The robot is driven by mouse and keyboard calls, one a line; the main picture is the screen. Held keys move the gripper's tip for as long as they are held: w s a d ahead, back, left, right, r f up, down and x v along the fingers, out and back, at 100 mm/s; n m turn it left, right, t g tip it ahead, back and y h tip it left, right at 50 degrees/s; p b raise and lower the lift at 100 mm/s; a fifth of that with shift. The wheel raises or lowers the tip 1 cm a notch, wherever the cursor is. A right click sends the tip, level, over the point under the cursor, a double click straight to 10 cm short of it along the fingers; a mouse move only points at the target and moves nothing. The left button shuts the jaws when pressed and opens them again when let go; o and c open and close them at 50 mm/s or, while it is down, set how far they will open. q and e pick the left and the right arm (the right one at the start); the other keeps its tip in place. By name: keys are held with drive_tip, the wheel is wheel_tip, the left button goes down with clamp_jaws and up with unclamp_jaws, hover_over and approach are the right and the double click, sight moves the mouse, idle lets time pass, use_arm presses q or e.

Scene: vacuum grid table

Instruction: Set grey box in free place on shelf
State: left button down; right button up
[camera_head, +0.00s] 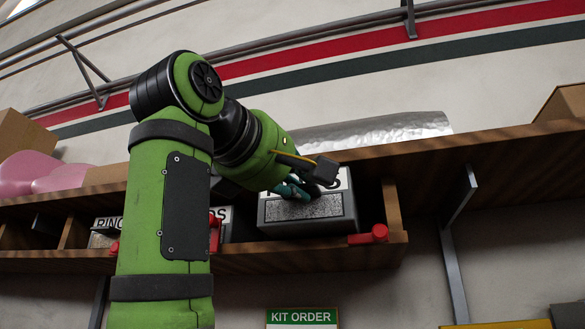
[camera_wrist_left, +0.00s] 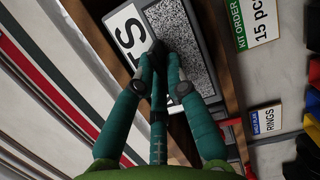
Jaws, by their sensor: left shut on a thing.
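The grey box (camera_head: 350,212) is at the right end of the lower level of the wooden shelf (camera_head: 300,258). Its front has a white label with dark letters, partly hidden by my gripper, and a speckled panel. It also shows in the left wrist view (camera_wrist_left: 207,25), along the shelf edge. My left gripper (camera_head: 293,189) reaches in from the left, shut on the box at its front; the teal fingers (camera_wrist_left: 165,62) lie over the label and panel. How deep the box sits, and its back, are hidden. My right gripper is not in view.
Left of the grey box stands a labelled box (camera_head: 226,214), partly behind my arm, and one lettered "RING" (camera_head: 106,223). A red part (camera_head: 368,236) is at the shelf edge to the right. A silvery roll (camera_head: 385,129) and cardboard box (camera_head: 565,103) are on top.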

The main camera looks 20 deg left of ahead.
use_arm(q)
drive_tip(key=shift+w+p, duration=2)
drive_tip(key=shift+w, duration=2.55)
drive_tip(key=shift+f, duration=0.15)
drive_tip(key=shift+s, duration=0.1)
drive_tip(key=c, duration=1.2)
unclamp_jaws()
drive_tip(key=shift+f, duration=0.15)
drive_tip(key=v, duration=1.2)
drive_tip(key=shift+s, duration=0.15)
